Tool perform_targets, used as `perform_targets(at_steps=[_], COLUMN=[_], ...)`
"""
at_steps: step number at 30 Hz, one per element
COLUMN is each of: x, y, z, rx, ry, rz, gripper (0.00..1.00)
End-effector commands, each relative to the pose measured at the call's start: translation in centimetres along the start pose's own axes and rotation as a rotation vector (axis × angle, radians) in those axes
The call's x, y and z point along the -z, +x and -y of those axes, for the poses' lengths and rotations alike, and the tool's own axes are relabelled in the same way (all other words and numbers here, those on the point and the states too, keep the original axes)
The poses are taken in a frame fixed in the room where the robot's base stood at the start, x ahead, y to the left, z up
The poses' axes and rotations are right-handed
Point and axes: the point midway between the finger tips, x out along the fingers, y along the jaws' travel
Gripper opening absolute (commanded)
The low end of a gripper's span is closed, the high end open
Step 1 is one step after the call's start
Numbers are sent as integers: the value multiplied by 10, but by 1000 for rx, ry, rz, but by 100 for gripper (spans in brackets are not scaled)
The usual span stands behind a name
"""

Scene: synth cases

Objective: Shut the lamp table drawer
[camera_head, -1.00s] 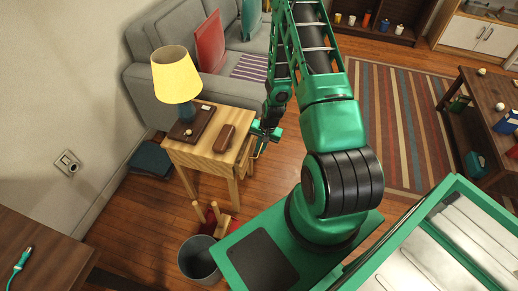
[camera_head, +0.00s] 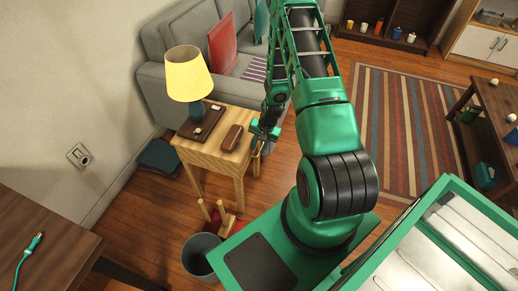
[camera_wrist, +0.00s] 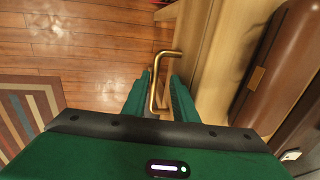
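The wooden lamp table (camera_head: 208,154) stands beside the sofa, with a yellow-shaded lamp (camera_head: 188,75) on it. My gripper (camera_head: 264,131) is at the table's right side, where the drawer is; it partly hides that side in the head view. In the wrist view, the brass drawer handle (camera_wrist: 154,92) lies between the two fingers of my gripper (camera_wrist: 161,92). The fingers are apart, one on each side of the handle, with a gap at the right finger. The pale drawer front (camera_wrist: 187,45) is right of the handle. How far the drawer stands out is unclear.
A brown case (camera_head: 232,138) and a dark tray (camera_head: 199,124) lie on the tabletop. An upturned red stool (camera_head: 222,222) and a grey bin (camera_head: 199,257) are on the floor in front of the table. The wooden floor right of the table is clear up to the striped rug (camera_head: 398,120).

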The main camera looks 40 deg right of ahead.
Motion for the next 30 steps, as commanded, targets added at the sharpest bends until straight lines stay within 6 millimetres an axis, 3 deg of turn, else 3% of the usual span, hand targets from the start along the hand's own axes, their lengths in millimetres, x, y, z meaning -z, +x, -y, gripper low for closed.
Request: perform_targets(at_steps=[14, 30], x=[2, 1], y=[-9, -91], z=[-3, -2], rx=[-3, -3], ry=[3, 2], rz=[-2, -2], gripper=[28, 28])
